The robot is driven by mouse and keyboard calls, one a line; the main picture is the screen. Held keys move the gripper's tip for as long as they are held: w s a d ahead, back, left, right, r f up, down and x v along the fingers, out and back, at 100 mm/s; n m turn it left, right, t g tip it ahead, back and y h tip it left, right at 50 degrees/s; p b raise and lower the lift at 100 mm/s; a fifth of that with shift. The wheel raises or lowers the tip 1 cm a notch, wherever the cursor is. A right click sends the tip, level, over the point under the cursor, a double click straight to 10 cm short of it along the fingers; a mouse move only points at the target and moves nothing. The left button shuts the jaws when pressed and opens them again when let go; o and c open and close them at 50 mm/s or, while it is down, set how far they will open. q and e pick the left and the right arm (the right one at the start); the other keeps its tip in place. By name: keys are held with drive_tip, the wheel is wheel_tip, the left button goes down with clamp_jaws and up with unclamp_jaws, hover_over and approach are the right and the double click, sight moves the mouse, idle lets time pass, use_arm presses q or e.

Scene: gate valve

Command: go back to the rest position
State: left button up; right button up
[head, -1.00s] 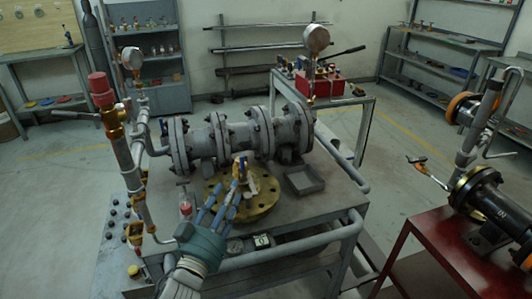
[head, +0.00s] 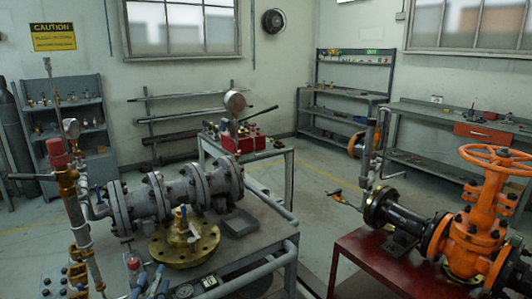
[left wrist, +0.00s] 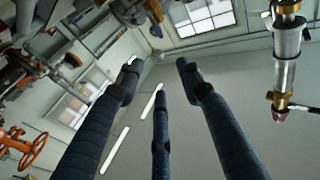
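The orange gate valve (head: 474,220) with its handwheel (head: 497,158) stands at the right of the head view, on the red table (head: 362,258). The handwheel also shows at the lower left of the left wrist view (left wrist: 22,146). My left gripper (head: 150,279) is at the bottom edge of the head view, in front of the brass flange, far left of the gate valve; only its blue finger ends show. In the left wrist view its three dark fingers (left wrist: 157,75) are spread with nothing between them. My right gripper is in neither view.
A vertical pipe with a red cap (head: 57,152) stands at the left. Free floor shows between the bench and the red table.

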use_arm(q)
wheel_tip(320, 180, down, 22)
drive_tip(key=g, duration=0.5)
drive_tip(key=s+d+f+g, duration=0.15)
drive_tip(key=s+f, duration=0.25)
drive_tip(key=f, duration=0.4)
drive_tip(key=s+f+m+g, duration=0.1)
drive_tip(key=s+f+g, duration=0.1)
drive_tip(key=s+f, duration=0.35)
drive_tip(key=s+d+f+g, duration=0.1)
drive_tip(key=s+f+g, duration=0.1)
drive_tip(key=f, duration=0.7)
drive_tip(key=s+f+g, duration=0.2)
drive_tip(key=s+f, duration=0.5)
drive_tip(key=s, duration=0.5)
drive_tip(key=s+f+m+g, duration=0.1)
drive_tip(key=s+f+g, duration=0.2)
drive_tip(key=s+f, duration=0.4)
drive_tip(key=s+f+g, duration=0.3)
drive_tip(key=s+f, duration=0.4)
drive_tip(key=s, duration=1)
drive_tip(key=shift+a+m, duration=0.2)
drive_tip(key=shift+m, duration=0.1)
drive_tip(key=shift+c, duration=0.7)
